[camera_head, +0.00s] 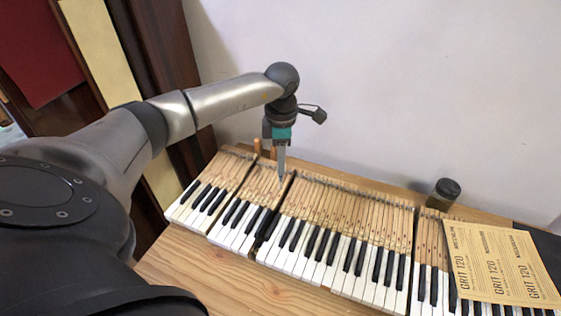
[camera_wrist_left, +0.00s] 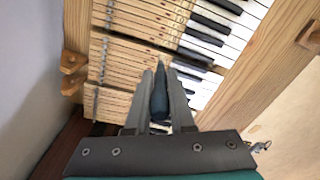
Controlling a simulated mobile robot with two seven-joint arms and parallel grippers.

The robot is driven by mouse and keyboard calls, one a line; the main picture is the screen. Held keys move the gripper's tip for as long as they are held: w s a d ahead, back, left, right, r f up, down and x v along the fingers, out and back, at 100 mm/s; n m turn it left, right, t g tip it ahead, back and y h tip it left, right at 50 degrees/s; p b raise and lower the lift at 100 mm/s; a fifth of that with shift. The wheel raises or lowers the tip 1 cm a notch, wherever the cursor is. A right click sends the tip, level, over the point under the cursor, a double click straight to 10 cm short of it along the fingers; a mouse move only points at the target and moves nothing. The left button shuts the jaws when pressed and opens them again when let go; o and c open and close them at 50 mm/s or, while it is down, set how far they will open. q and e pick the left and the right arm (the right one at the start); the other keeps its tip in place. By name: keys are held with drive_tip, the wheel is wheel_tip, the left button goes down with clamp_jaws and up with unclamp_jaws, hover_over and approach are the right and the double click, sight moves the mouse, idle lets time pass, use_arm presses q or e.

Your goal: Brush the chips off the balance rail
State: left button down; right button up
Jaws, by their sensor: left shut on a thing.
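My left gripper (camera_head: 282,174) points down over the wooden rear parts of the piano keys (camera_head: 340,205), beside a dark gap in the row (camera_head: 268,226). It is shut on a dark, tapered tool (camera_wrist_left: 160,92) that shows between its fingers in the left wrist view (camera_wrist_left: 162,82). The tool's pointed end faces the keys; I cannot tell whether it touches them. Its kind is unclear, and I see no bristles. The balance rail is mostly hidden under the keys and I cannot make out any chips. My right gripper is not in view.
Tan grit 120 sandpaper sheets (camera_head: 497,264) lie over the keys at the right. A dark lidded jar (camera_head: 443,193) stands behind them. The wooden bench (camera_head: 205,273) is bare at the front left. A pale wall rises close behind the keyboard.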

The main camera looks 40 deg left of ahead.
sight(280, 180)
use_arm(q)
drive_tip(key=n, duration=0.2)
drive_tip(key=r+n, duration=0.1)
drive_tip(key=n, duration=0.1)
drive_tip(key=shift+a, duration=0.1)
drive_tip(key=shift+f+b, duration=1.75)
drive_tip(key=shift+f, duration=0.65)
drive_tip(key=shift+f+b, duration=1.4)
drive_tip(key=shift+f, duration=0.65)
drive_tip(key=shift+f+b, duration=0.3)
drive_tip(key=shift+f, duration=0.25)
drive_tip(key=shift+s, duration=0.1)
